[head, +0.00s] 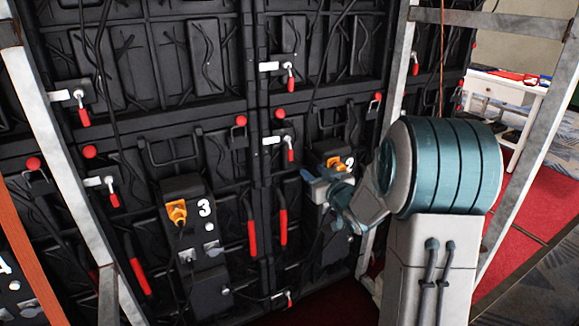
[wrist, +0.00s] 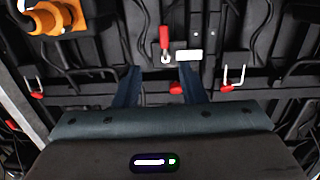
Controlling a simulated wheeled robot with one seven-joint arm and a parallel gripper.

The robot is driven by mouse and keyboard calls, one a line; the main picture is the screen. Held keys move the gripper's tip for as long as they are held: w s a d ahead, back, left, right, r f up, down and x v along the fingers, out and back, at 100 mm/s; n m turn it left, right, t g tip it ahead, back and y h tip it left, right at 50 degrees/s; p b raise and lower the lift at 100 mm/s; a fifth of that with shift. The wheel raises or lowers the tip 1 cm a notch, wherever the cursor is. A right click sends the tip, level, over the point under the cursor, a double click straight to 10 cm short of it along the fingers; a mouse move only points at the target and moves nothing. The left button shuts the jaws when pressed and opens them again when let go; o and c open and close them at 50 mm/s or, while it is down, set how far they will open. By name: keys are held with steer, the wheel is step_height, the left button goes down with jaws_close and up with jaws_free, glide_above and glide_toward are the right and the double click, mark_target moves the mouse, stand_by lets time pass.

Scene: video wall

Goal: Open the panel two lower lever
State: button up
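Panel two's unit, marked "2" (head: 349,162), is partly hidden behind my gripper. My gripper (head: 312,182) points left toward the wall. Its two blue fingers (wrist: 160,74) are apart, with nothing between their tips. A lever with a red grip (head: 291,152) hangs downward just up and left of my gripper, beside a white plate. In the wrist view, which looks upside down, this red lever (wrist: 164,38) points up. It lies beyond the gap between the fingertips, apart from them. Another red-gripped lever (head: 291,82) hangs higher on the same panel column.
Orange connectors (head: 176,212) (wrist: 58,15) stick out of the numbered units. Long red handles (head: 251,238) and black cables hang below and left. Metal frame posts (head: 45,140) stand at left and right. A white table (head: 503,92) stands at the back right on red carpet.

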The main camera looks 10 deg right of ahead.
mark_target(292, 154)
steer(key=shift+y, duration=0.4)
steer(key=x, duration=0.7)
steer(key=b+x, duration=0.1)
steer(key=x, duration=0.6)
steer(key=shift+w+f, duration=0.1)
steer(key=shift+f, duration=0.1)
jaws_close()
